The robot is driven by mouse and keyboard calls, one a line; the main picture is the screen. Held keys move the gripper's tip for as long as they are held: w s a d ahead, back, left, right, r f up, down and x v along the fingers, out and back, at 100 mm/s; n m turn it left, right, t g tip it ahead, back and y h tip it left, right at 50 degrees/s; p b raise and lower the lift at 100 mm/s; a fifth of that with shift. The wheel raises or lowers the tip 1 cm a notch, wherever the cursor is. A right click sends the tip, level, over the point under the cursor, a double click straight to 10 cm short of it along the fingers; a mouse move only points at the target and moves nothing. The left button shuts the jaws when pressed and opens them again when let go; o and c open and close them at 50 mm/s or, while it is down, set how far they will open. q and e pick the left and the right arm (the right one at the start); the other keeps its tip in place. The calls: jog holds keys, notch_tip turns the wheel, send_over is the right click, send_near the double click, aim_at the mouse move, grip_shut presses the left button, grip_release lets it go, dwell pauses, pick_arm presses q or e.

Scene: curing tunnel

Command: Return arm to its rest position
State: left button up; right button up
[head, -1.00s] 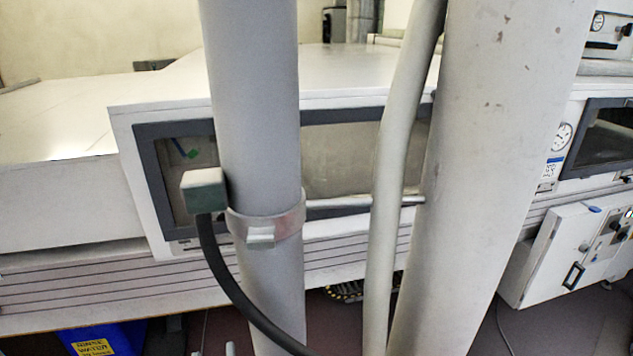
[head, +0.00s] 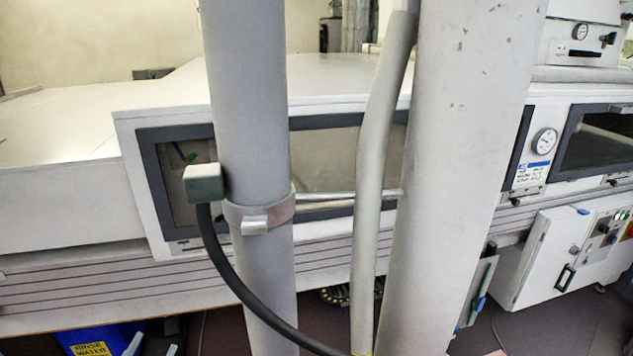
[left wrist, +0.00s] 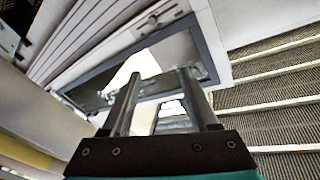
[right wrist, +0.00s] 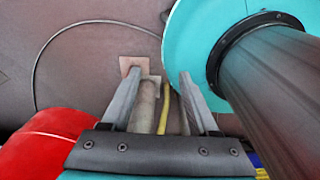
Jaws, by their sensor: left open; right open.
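My left gripper (head: 153,348) barely shows at the bottom edge of the head view, with only fingertips visible in front of the blue bin. In the left wrist view my left gripper (left wrist: 160,76) is open and its jaws are empty. Beyond it is a window frame of the white machine, seen tilted. My right gripper (right wrist: 160,73) is open in the right wrist view, pointing down at the floor, with nothing gripped. My right gripper does not show in the head view. Most of both arms is out of the head view.
Two thick grey pipes (head: 250,100) (head: 465,150) and a thinner one (head: 372,160) stand close in front. Behind is the long white tunnel (head: 75,205). A blue bin (head: 110,338) is below left, a control box (head: 565,262) right. A red rounded object (right wrist: 45,145) is beside my right gripper.

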pick_arm(q)
jog(key=s+a+f+g+y, duration=0.1)
jog(key=s+a+f+g, duration=0.25)
jog(key=f, duration=0.45)
jog(key=s+a+f+g, duration=0.2)
jog(key=s+a+f, duration=0.15)
jog(key=f, duration=0.45)
jog(key=s+a+f+g+y, duration=0.1)
jog(key=s+a+f+g, duration=0.2)
jog(key=f, duration=0.5)
jog(key=s+a+f+n+g+y, duration=0.15)
jog(key=s+a+f+g, duration=0.35)
jog(key=s+a, duration=0.5)
jog(key=s+a+f+g+y, duration=0.4)
jog(key=s+a, duration=0.3)
jog(key=s, duration=0.6)
jog(key=s+d+f+n+h, duration=0.1)
jog(key=d+f+h, duration=0.2)
jog(key=d, duration=1.5)
jog(key=s+d+f+n+h, duration=0.1)
jog(key=d+f+h, duration=0.2)
jog(key=d, duration=1.4)
notch_tip(320, 180, down, 4)
jog(key=shift+d+f, duration=0.1)
jog(key=shift+d, duration=0.3)
jog(key=shift+a, duration=0.1)
